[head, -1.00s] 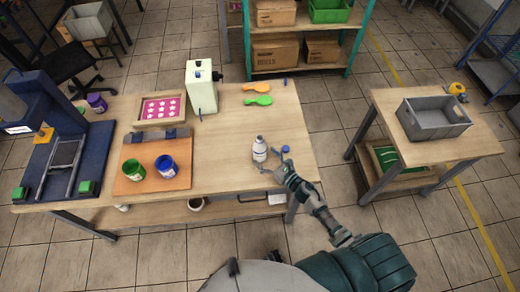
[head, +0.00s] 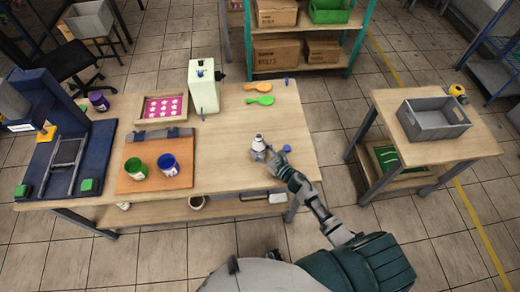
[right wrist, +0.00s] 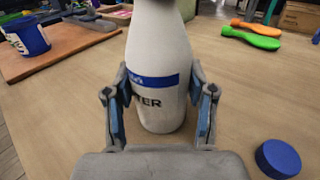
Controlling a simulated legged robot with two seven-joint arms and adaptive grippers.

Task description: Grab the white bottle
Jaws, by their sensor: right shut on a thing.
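The white bottle (head: 258,142) stands upright on the wooden table (head: 225,165), towards its right end. In the right wrist view the bottle (right wrist: 158,62) shows a blue band and dark lettering that ends in "TER". My right gripper (head: 266,153) has its fingers on both sides of the bottle and is shut on it; the fingers also show in the right wrist view (right wrist: 160,105). The bottle's top is cut off in the wrist view. My left gripper does not show in the head view.
A blue cap (right wrist: 278,158) lies right of the bottle. A green cup (head: 136,170) and a blue cup (head: 167,165) stand on an orange board to the left. Green and orange paddles (head: 260,99) lie behind. A grey crate (head: 432,118) stands on the side table.

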